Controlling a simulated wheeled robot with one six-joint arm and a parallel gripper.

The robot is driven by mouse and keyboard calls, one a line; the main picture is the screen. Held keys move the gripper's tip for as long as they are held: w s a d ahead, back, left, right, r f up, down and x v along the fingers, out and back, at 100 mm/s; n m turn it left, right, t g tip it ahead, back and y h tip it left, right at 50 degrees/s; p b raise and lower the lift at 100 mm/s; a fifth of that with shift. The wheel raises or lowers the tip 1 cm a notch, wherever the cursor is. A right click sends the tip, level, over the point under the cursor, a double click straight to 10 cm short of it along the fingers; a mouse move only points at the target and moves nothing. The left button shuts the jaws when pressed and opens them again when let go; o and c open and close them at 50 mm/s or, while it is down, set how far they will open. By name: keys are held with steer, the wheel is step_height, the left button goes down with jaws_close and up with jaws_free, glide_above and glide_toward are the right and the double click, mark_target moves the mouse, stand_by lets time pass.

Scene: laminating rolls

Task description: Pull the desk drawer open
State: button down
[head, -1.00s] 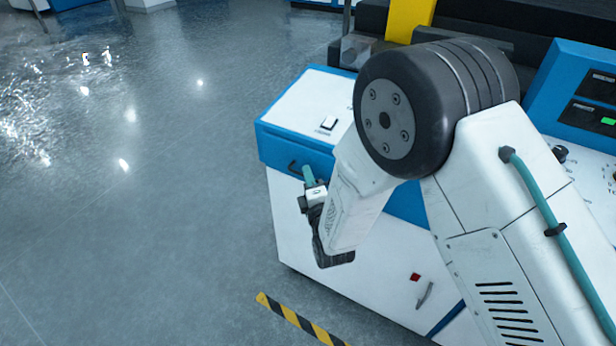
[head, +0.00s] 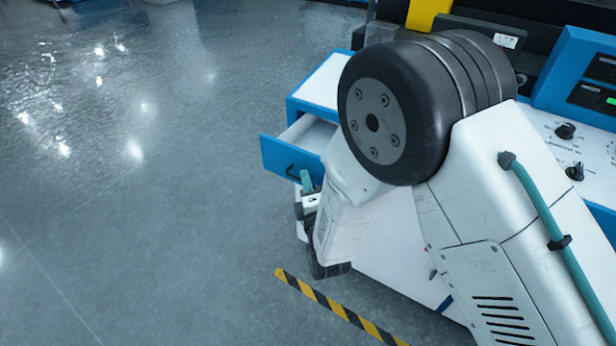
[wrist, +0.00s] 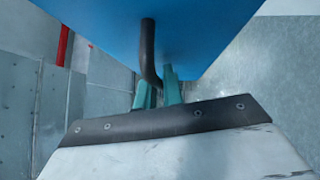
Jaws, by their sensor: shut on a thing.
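The desk drawer (head: 284,163) has a blue front and stands partly pulled out of the white and blue desk (head: 324,85) in the head view. Its pale inside shows behind the front. The black bar handle (head: 292,171) is on the drawer front. My gripper (head: 305,180) is at the handle, with its teal fingers partly hidden by my wrist. In the wrist view the teal fingertips (wrist: 158,88) are closed around the lower end of the dark handle (wrist: 148,50), under the blue drawer front (wrist: 190,25).
Open grey floor (head: 130,220) lies to the left, in front of the drawer. A yellow and black striped strip (head: 335,307) is on the floor below. A control panel with knobs (head: 566,131) is at the right. My arm hides much of the desk.

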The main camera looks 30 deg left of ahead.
steer(key=s, duration=0.7)
steer(key=shift+s+a+f, duration=0.1)
steer(key=c, duration=1.8)
jaws_free()
steer(key=r+v, duration=0.1)
steer(key=v, duration=0.6)
steer(key=shift+s+d+f, duration=0.25)
steer(key=shift+s+f, duration=0.05)
steer(key=shift+f, duration=0.25)
